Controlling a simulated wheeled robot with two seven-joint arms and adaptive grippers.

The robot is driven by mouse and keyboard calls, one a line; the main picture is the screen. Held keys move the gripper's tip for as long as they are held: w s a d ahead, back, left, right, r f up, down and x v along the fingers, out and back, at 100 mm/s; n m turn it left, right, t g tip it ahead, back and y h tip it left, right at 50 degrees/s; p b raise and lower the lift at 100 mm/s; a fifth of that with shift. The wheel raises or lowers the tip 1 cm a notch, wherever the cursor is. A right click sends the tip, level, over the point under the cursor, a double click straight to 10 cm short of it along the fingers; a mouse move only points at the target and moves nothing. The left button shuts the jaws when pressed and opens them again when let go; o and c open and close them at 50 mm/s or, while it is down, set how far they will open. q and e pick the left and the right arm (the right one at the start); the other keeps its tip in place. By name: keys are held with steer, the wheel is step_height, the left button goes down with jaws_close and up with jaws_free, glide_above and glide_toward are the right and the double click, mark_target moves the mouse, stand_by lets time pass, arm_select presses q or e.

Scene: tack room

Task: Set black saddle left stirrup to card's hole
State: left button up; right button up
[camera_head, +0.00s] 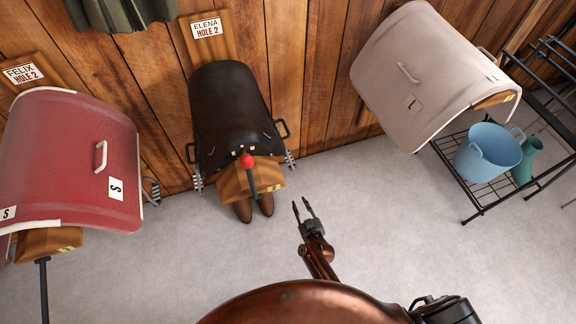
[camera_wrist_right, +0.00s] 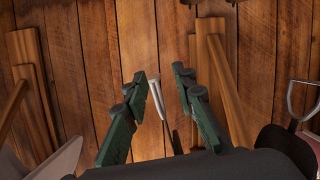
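The black saddle (camera_head: 228,108) sits on a wooden rack against the wall. The card (camera_head: 207,29) above it reads "ELENA HOLE 2". A notched grey strip with a dark loop hangs on each side of the saddle: one at the picture's left (camera_head: 198,181), one at the right (camera_head: 290,160). Their hole settings are too small to read. My right gripper (camera_head: 303,207) is open and empty, in front of the saddle and to its right, apart from it. Its spread fingers (camera_wrist_right: 158,75) also show in the right wrist view, with the plank wall beyond. My left gripper is not in view.
A red saddle (camera_head: 75,150) under a "FELIX HOLE 2" card (camera_head: 24,73) stands left. A beige saddle (camera_head: 425,75) stands right, near a black wire rack (camera_head: 476,205) with a blue bucket (camera_head: 488,152). A red-knobbed post (camera_head: 248,163) and brown boots (camera_head: 254,208) are before the black saddle.

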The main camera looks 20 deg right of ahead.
mark_target(292, 165)
steer(key=w+r+t+h+b, duration=0.1)
steer(key=w+r+b, duration=0.1)
steer(key=w, duration=0.3)
steer(key=w+d+r+m+t+h+b, duration=0.1)
steer(key=w+r+b, duration=0.1)
steer(key=w+b, duration=0.2)
steer(key=w+r+t+h+b, duration=0.1)
steer(key=w+r+b, duration=0.1)
steer(key=w, duration=0.6)
steer(key=shift+w+d+m+b, duration=0.15)
steer(key=shift+m+b, duration=0.25)
steer(key=shift+b, duration=0.2)
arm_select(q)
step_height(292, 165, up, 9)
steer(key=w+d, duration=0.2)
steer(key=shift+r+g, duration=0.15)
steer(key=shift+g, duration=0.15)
arm_select(e)
steer(key=shift+w+d+r, duration=0.1)
steer(key=shift+w+r, duration=0.05)
steer(key=shift+w, duration=0.3)
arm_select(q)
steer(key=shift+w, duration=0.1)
arm_select(e)
steer(key=shift+c, duration=0.4)
jaws_close()
